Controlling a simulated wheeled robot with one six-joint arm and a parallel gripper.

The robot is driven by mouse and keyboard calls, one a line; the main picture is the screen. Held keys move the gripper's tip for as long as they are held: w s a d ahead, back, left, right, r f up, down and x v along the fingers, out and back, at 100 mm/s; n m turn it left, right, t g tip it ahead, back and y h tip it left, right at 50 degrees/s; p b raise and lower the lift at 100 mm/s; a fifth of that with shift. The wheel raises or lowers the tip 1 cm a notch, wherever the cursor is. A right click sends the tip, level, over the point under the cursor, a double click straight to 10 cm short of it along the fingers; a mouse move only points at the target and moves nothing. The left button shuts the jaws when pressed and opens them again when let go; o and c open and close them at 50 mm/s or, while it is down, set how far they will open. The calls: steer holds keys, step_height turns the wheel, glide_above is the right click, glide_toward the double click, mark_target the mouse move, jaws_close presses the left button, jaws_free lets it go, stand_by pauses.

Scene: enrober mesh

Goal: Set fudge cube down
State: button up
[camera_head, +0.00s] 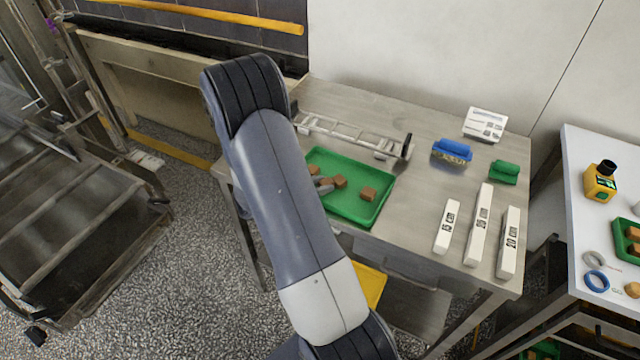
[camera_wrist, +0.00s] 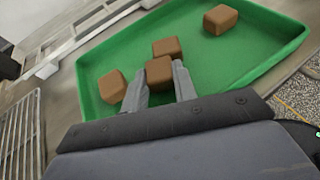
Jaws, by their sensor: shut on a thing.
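My gripper (camera_wrist: 160,80) is shut on a brown fudge cube (camera_wrist: 158,71), which sits between the two grey fingertips in the wrist view. The held cube is over the green tray (camera_wrist: 265,62). I cannot tell whether it touches the tray floor. A second cube (camera_wrist: 166,47) lies just beyond it and looks close to it or touching. A third cube (camera_wrist: 112,87) lies left of the left finger, and another (camera_wrist: 220,18) lies at the far side. In the head view my arm partly hides the green tray (camera_head: 352,212) and my gripper (camera_head: 325,187).
A metal ladder-like frame (camera_head: 345,132) lies behind the tray on the steel table (camera_head: 420,130). White length blocks (camera_head: 477,225), a blue roller (camera_head: 452,149) and a green roller (camera_head: 504,172) are to the right. A white table (camera_head: 590,160) stands further right.

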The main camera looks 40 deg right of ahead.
steer(key=shift+f, duration=0.1)
steer(key=o, duration=0.8)
steer(key=shift+r, duration=0.2)
steer(key=b+v, duration=0.1)
steer(key=v, duration=1.1)
steer(key=shift+f, duration=0.1)
